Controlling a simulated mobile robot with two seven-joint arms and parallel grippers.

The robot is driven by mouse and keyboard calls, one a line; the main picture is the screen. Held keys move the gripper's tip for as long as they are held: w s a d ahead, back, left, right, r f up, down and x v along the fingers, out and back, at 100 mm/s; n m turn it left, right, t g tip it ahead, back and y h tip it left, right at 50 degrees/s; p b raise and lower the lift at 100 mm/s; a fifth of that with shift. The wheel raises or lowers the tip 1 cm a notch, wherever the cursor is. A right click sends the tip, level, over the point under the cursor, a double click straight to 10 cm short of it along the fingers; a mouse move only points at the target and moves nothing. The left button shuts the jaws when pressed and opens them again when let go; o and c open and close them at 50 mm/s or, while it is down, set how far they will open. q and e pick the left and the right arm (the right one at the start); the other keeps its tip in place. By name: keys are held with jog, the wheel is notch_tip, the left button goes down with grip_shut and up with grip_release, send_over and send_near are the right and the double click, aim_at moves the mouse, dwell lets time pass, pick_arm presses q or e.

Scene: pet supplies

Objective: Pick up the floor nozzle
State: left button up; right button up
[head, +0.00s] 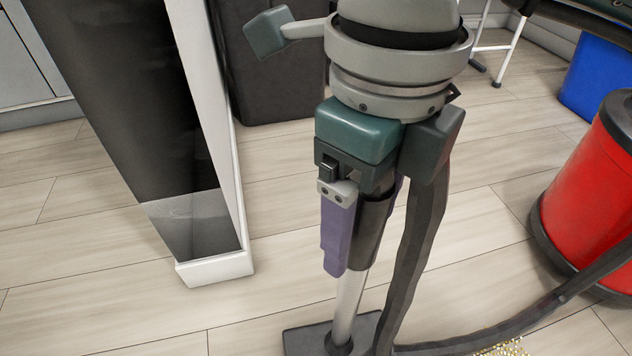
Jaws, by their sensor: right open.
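The floor nozzle (305,340) is a flat dark grey head on the floor at the bottom centre, partly cut off by the frame. A silver tube (349,300) rises from it to a dark grip sleeve (372,235). A dark hose (415,265) runs down beside it and across the floor to the right. My right gripper (364,238) points down from above, its purple fingers open. One finger is in front and left of the sleeve; the other is mostly hidden behind it. I cannot tell whether they touch it. My left gripper is out of view.
A red vacuum canister (585,205) stands at right, a blue bin (600,75) behind it. A dark panel with a white frame (215,262) stands close on the left. A dark bin (268,65) is behind. Small yellowish granules (510,348) lie on the floor near the hose.

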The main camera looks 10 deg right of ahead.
jog(key=shift+r, duration=0.1)
grip_shut()
dwell(0.4)
